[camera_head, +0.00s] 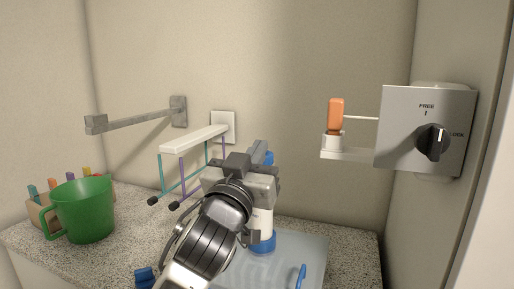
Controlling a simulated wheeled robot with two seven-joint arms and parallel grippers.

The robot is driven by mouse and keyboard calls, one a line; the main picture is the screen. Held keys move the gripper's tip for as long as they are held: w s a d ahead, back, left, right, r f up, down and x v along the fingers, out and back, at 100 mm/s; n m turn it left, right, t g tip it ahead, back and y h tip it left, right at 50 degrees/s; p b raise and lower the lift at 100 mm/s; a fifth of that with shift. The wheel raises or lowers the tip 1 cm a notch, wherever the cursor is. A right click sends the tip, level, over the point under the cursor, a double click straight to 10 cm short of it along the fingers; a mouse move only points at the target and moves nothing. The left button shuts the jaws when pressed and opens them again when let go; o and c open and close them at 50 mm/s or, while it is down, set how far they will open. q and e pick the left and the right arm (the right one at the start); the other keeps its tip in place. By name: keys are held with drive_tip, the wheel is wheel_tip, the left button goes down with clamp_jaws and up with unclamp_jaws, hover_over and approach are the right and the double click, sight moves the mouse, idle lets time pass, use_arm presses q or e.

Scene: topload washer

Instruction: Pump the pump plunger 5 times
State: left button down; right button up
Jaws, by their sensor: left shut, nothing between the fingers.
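The pump is a white body (262,220) with a blue ring at its base, on the counter at the middle. It is largely hidden behind my left gripper (260,153). A blue part (269,158), apparently the pump plunger, shows just beyond and right of the fingertips. My left gripper is shut and empty, over the upper part of the pump. I cannot tell whether it touches the plunger or how far the plunger is pressed. My right gripper is not in view.
A green mug (84,212) stands at the left. A wall rack (196,139) with hanging rods is close left of my gripper, and a grey wall bar (135,122) is farther left. A grey switch box (425,128) and orange piece (336,114) are at the right. A translucent panel (290,248) lies in front.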

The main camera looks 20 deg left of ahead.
use_arm(q)
wheel_tip(320, 180, down, 4)
drive_tip(key=shift+r+b, duration=0.15)
drive_tip(key=shift+b, duration=0.4)
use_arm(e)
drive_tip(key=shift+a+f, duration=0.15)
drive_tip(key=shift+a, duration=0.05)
use_arm(q)
wheel_tip(320, 180, up, 4)
drive_tip(key=p, duration=0.4)
drive_tip(key=b+v, duration=0.2)
drive_tip(key=v, duration=0.8)
drive_tip(key=shift+r, duration=0.2)
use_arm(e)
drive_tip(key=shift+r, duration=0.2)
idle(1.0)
